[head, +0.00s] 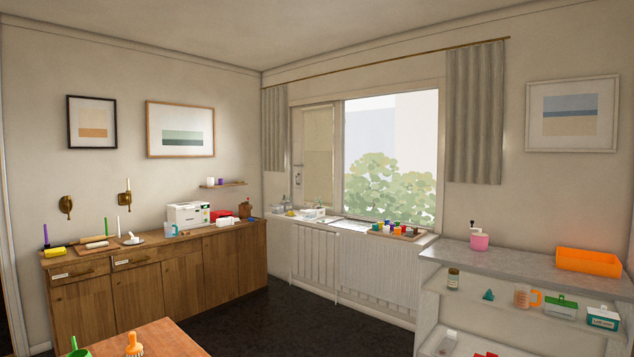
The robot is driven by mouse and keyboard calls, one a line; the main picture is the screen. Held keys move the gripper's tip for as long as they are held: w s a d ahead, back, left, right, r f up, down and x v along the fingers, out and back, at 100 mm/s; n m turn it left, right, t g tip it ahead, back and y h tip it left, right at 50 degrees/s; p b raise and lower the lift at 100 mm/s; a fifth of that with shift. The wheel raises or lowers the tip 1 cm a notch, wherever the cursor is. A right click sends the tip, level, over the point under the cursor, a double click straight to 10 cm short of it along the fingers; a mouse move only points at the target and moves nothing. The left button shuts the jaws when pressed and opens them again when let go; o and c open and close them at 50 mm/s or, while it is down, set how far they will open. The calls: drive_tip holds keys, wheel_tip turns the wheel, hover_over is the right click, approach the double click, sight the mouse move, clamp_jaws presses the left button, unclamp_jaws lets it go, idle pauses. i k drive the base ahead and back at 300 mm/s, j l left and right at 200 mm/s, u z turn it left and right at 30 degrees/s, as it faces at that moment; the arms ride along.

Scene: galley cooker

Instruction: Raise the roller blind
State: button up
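The window (390,150) is in the far wall in the head view. A flat beige panel (318,150) fills most of its narrow left part and looks like the roller blind pulled down; I cannot be sure from here. A small handle or fitting (298,180) shows at the left edge of that part. The wide right pane is uncovered and shows a green bush outside. No blind cord or chain can be made out. My gripper is not in view.
Grey curtains (475,115) hang beside the window. Below it, a sill with small items (398,231) stands over white radiators (375,275). A wooden sideboard (160,275) is left, a grey-topped shelf unit (510,262) right, a wooden table (160,340) in front. Dark floor between is clear.

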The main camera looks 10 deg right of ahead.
sight(318, 165)
drive_tip(key=i+l+z, duration=0.2)
drive_tip(key=l, duration=0.2)
drive_tip(key=i+l+z, duration=0.35)
drive_tip(key=i+l, duration=0.2)
drive_tip(key=i, duration=0.15)
drive_tip(key=i+l+z, duration=0.15)
drive_tip(key=i, duration=0.3)
drive_tip(key=i+l+z, duration=0.1)
drive_tip(key=i+l, duration=0.2)
drive_tip(key=i, duration=0.15)
drive_tip(key=i+l+z, duration=0.15)
drive_tip(key=i, duration=0.3)
drive_tip(key=i+j+u, duration=0.15)
drive_tip(key=i+u, duration=0.35)
drive_tip(key=i+l+u, duration=0.15)
drive_tip(key=i+u, duration=0.3)
drive_tip(key=i, duration=0.25)
drive_tip(key=i+l+u, duration=0.35)
drive_tip(key=i+u, duration=0.15)
drive_tip(key=i+j+u, duration=0.2)
drive_tip(key=i+u, duration=0.15)
drive_tip(key=i, duration=0.6)
drive_tip(key=i+u, duration=0.4)
drive_tip(key=i, duration=0.5)
drive_tip(key=i+l, duration=0.1)
drive_tip(key=i, duration=0.8)
drive_tip(key=i+l, duration=0.1)
drive_tip(key=i, duration=0.8)
